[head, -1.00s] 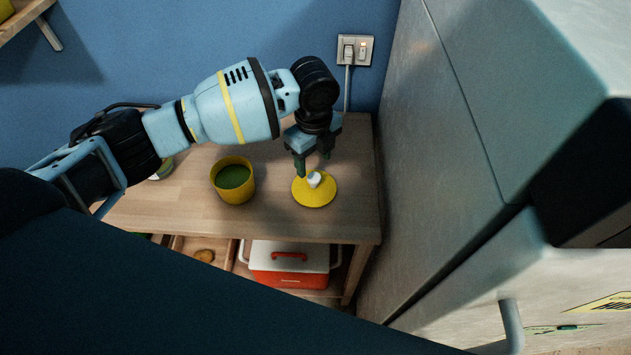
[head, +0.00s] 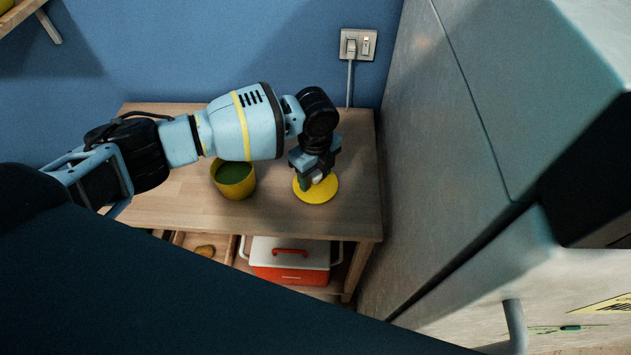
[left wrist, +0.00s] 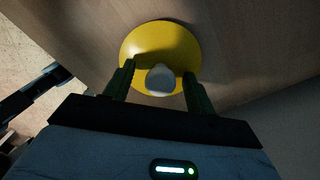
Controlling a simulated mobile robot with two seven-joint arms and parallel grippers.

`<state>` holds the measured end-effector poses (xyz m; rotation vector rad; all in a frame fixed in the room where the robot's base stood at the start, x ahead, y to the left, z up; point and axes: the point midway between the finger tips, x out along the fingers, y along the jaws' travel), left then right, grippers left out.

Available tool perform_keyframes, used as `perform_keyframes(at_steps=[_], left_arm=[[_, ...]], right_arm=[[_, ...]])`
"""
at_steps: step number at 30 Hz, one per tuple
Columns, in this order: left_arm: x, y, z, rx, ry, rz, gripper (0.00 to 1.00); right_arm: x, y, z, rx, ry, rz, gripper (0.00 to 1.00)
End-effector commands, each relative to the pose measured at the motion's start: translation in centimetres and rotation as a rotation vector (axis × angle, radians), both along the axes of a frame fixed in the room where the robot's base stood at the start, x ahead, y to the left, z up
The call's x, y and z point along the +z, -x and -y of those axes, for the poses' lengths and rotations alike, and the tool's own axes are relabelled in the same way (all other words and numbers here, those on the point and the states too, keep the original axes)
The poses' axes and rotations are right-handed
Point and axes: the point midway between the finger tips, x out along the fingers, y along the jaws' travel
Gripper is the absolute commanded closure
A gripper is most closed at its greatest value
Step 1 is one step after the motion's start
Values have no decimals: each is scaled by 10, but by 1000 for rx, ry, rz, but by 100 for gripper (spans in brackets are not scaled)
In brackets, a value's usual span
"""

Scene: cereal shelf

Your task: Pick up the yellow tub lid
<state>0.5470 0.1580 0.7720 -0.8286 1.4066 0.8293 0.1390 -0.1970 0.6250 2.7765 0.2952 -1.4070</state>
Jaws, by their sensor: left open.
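The yellow tub lid (head: 325,190) lies flat on the wooden table, with a pale round knob (head: 318,178) on top. The lid also shows in the left wrist view (left wrist: 160,40), its knob (left wrist: 160,79) toward the gripper. My left gripper (head: 312,181) is low over the lid, pointing down. In the left wrist view its two dark fingers (left wrist: 158,88) are open, one on each side of the knob, with a gap to it on both sides. The fingers partly hide the knob in the head view.
A yellow tub (head: 236,188) with green inside stands open to the left of the lid, below my left arm. A grey cabinet (head: 440,150) rises close on the right. A red and white cooler (head: 290,270) sits on the shelf under the table (head: 200,213).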

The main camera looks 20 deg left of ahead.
Motion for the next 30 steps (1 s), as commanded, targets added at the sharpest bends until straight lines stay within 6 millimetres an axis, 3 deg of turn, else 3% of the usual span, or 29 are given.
perform_keyframes(at_steps=[2, 13, 23, 30], left_arm=[[0, 0, 0, 0, 0, 0, 46], [0, 0, 0, 0, 0, 0, 92], [4, 0, 0, 0, 0, 1, 92], [28, -1, 0, 1, 1, 3, 92]], right_arm=[[0, 1, 0, 0, 0, -2, 64], [0, 2, 0, -1, 0, -3, 64], [0, 1, 0, -1, -1, -3, 64], [2, 0, 0, -2, -1, 1, 64]])
